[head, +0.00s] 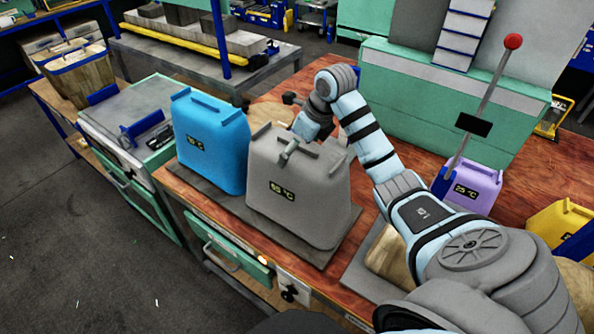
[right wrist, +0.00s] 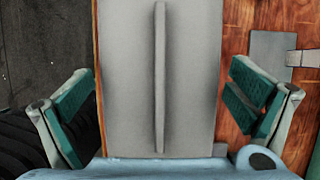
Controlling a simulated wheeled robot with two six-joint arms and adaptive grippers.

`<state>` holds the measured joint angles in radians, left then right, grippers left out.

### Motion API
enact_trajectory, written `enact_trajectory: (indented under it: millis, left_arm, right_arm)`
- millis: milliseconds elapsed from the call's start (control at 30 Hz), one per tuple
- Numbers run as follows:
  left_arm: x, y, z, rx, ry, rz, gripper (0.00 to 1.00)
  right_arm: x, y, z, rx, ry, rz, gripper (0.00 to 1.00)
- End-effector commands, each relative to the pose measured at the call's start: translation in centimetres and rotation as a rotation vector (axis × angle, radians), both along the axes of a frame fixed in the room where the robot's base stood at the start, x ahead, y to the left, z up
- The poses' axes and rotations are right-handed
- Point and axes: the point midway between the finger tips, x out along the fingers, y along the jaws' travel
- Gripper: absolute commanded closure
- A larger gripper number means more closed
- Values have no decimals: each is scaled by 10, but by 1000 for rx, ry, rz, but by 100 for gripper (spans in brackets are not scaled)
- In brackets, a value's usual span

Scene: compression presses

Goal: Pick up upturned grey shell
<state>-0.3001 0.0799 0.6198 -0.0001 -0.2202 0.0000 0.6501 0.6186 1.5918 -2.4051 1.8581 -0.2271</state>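The grey shell (head: 298,207) stands on the front edge of the wooden bench, with a small temperature label on its front and ridges on top. My right gripper (head: 296,146) is over its top, with the arm coming in from the right. In the right wrist view the grey shell (right wrist: 185,75) fills the middle, with a long thin ridge along it. The two green-padded fingers of the right gripper (right wrist: 162,105) are spread wide, one on each side of the shell, with gaps between. The left gripper is not in view.
A blue shell (head: 211,147) stands close on the left of the grey one. A purple shell (head: 472,187) and a yellow shell (head: 561,222) are to the right. A green press (head: 437,105) with a red-knobbed lever (head: 513,42) stands behind. Bare wood (head: 528,182) shows at the right.

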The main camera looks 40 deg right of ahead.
Motion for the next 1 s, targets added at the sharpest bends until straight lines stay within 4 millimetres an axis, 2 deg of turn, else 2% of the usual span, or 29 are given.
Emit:
enact_trajectory:
  millis: [33,333,667,867,1000]
  left_arm:
    - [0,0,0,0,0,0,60]
    - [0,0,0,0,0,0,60]
    - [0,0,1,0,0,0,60]
    - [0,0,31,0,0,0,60]
    - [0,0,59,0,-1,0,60]
  right_arm:
    - [0,0,0,0,0,0,10]
    - [0,0,0,0,0,0,58]
    - [1,0,5,0,-2,1,59]
    - [-3,-5,40,-1,-1,-10,59]
    - [-8,-11,74,-1,-3,-21,59]
